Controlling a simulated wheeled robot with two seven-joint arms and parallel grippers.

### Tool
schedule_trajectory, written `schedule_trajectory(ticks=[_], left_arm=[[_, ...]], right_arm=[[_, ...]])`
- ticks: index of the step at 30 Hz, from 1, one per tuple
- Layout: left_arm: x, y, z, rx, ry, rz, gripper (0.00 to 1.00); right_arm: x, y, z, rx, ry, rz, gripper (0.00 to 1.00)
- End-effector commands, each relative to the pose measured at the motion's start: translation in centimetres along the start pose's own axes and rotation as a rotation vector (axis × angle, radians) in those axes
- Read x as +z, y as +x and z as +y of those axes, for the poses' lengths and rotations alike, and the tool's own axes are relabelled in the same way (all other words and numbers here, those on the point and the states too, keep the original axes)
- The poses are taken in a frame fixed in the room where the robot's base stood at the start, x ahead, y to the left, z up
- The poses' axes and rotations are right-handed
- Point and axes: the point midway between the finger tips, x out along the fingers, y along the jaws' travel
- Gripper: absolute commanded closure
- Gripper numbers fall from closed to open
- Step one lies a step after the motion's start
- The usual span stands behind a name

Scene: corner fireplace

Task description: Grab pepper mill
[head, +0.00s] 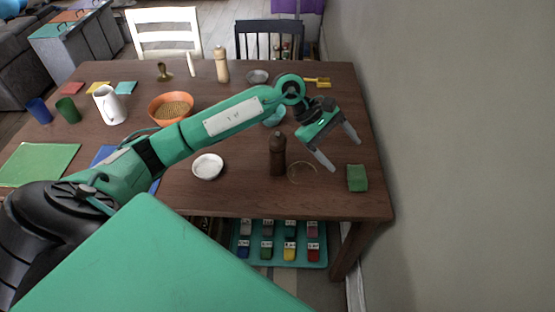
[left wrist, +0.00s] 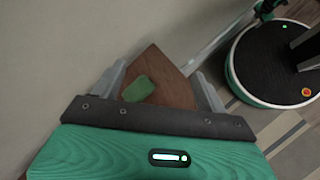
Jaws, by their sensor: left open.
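A dark brown pepper mill (head: 278,153) stands upright on the table, right of centre near the front. A lighter wooden mill (head: 221,64) stands at the back. My left gripper (head: 337,147) is open and empty above the table, to the right of the dark mill and apart from it. Its fingers point down and to the right. The left wrist view shows the open fingers (left wrist: 160,80) over the table corner; I cannot see either mill there. My right gripper is not in view.
A green block (head: 357,178) lies at the right table edge and shows in the left wrist view (left wrist: 138,88). A thin ring (head: 302,173) lies right of the dark mill, a white bowl (head: 207,166) left. A wall (head: 460,150) borders the right.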

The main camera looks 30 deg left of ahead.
Motion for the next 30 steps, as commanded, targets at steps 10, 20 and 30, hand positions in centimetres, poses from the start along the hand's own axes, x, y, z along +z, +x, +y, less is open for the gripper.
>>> schedule_trajectory(ticks=[10,20,30], left_arm=[[-10.7,-13.4,-1.9,-0.437,0.221,0.570,0.25],[-13.2,-14.9,-3.4,-0.532,0.221,0.651,0.25],[-16.8,-11.0,-5.6,-0.528,0.222,0.649,0.25]], right_arm=[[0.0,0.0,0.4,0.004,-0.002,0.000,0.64],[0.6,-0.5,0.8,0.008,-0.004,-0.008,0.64],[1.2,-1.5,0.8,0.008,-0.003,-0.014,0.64]])
